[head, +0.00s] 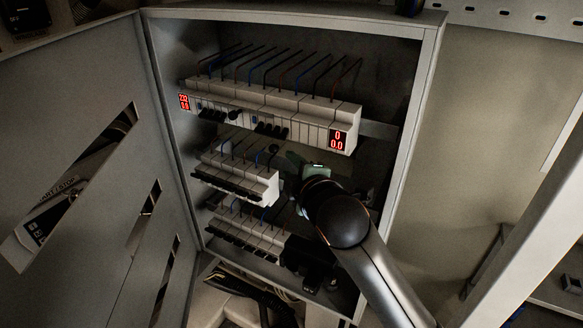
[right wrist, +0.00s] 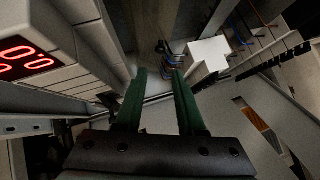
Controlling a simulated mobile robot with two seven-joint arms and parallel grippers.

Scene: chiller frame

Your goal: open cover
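The cover (head: 75,120) is a grey slotted panel along the left side of the head view. It stands swung away from the electrical box (head: 431,50), whose inside is exposed. The cover also shows at the lower right of the right wrist view (right wrist: 222,135). My right gripper (head: 304,165) is inside the box, right of the middle breaker row, with its arm coming from the lower right. In the right wrist view its two green fingers (right wrist: 157,75) are apart with nothing between them. It is not touching the cover. My left gripper is not in view.
The top breaker row (head: 265,105) has red displays and wires above it. Shorter rows, the middle (head: 238,183) and the bottom (head: 245,236), lie below, with black components (head: 308,262) at the lower right. The box's right edge is close to my arm.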

